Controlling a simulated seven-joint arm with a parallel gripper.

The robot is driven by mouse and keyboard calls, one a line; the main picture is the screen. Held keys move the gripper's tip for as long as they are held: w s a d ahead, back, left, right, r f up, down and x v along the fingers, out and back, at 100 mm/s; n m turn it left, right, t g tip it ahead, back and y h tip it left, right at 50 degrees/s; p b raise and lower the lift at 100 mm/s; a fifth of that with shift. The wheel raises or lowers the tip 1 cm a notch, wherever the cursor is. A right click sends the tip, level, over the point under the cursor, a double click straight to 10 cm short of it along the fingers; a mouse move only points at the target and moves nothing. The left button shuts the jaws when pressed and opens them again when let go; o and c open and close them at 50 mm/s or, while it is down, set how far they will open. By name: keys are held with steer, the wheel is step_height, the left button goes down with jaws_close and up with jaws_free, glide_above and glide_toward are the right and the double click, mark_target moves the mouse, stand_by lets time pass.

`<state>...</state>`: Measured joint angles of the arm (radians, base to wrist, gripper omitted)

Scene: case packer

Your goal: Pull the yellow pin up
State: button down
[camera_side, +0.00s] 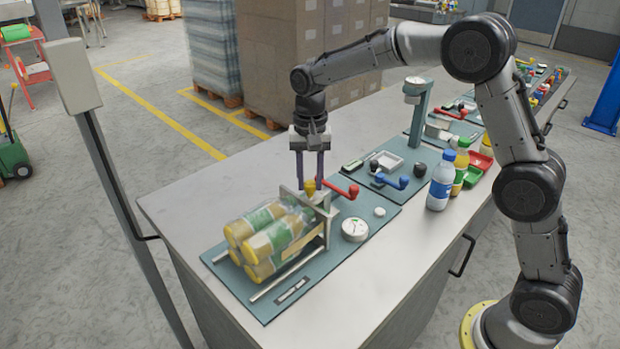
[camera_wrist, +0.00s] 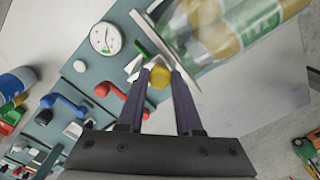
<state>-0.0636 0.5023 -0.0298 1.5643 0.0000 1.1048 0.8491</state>
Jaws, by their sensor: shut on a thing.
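The yellow pin (camera_side: 310,187) stands at the top of the metal frame (camera_side: 324,205) at the end of the case packer. In the wrist view its round yellow head (camera_wrist: 159,76) lies between my fingertips. My gripper (camera_side: 309,183) points straight down over the frame and is shut on the pin. In the wrist view my gripper (camera_wrist: 160,74) has one dark finger on each side of the head. The pin's lower part is hidden by the frame and fingers.
Wrapped bottles (camera_side: 268,240) with yellow caps lie left of the frame. A red lever (camera_side: 343,191) is close to the right of my fingers. A round gauge (camera_side: 355,229) and white knob (camera_side: 379,212) sit on the teal plate. Loose bottles (camera_side: 440,180) stand further right.

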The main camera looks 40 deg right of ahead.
steer(key=shift+r, duration=2.05)
steer(key=c, duration=1)
jaws_free()
steer(key=o, duration=0.4)
steer(key=shift+f, duration=0.1)
step_height(320, 180, up, 14)
steer(key=shift+f, duration=0.1)
